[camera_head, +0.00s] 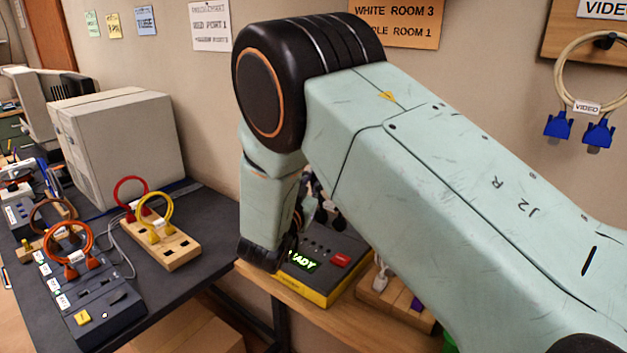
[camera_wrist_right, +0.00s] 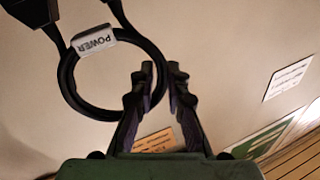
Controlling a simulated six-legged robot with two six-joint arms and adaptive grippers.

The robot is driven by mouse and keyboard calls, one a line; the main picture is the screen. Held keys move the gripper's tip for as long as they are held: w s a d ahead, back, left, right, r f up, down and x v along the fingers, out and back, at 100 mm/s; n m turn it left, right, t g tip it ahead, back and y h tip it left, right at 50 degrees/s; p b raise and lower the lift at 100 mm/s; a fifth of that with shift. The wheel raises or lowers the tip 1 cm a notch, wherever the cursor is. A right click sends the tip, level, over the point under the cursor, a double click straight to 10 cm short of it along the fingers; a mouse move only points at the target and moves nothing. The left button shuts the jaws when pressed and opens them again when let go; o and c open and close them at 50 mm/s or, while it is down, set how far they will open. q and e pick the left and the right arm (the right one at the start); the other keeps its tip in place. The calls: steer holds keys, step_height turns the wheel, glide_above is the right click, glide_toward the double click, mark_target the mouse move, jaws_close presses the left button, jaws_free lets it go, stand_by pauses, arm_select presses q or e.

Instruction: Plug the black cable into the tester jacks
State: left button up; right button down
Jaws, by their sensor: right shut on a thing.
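The black cable (camera_wrist_right: 68,88) is a loop with a white POWER label in the right wrist view. Its dark plug ends run out of the top left corner. My right gripper (camera_wrist_right: 163,72) is shut on the side of this loop, and the plugs hang free of the fingers. In the head view my right arm hides most of the gripper and cable. The tester (camera_head: 322,292), a grey box with yellow sides, a green lit display and a red button, stands just beyond and below my right wrist. Its jacks are largely hidden. My left gripper is not in view.
A wooden block with red and yellow cable loops (camera_head: 170,247) sits on the dark table at left. Beside it is a dark panel (camera_head: 95,305) with orange cables. A beige computer case (camera_head: 115,145) stands behind. A wooden holder (camera_head: 395,300) sits right of the tester.

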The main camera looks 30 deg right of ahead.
steer(key=c, duration=1.3)
jaws_free()
steer(key=shift+o, duration=0.2)
steer(key=o, duration=0.6)
steer(key=shift+o, duration=0.2)
steer(key=shift+s, duration=0.1)
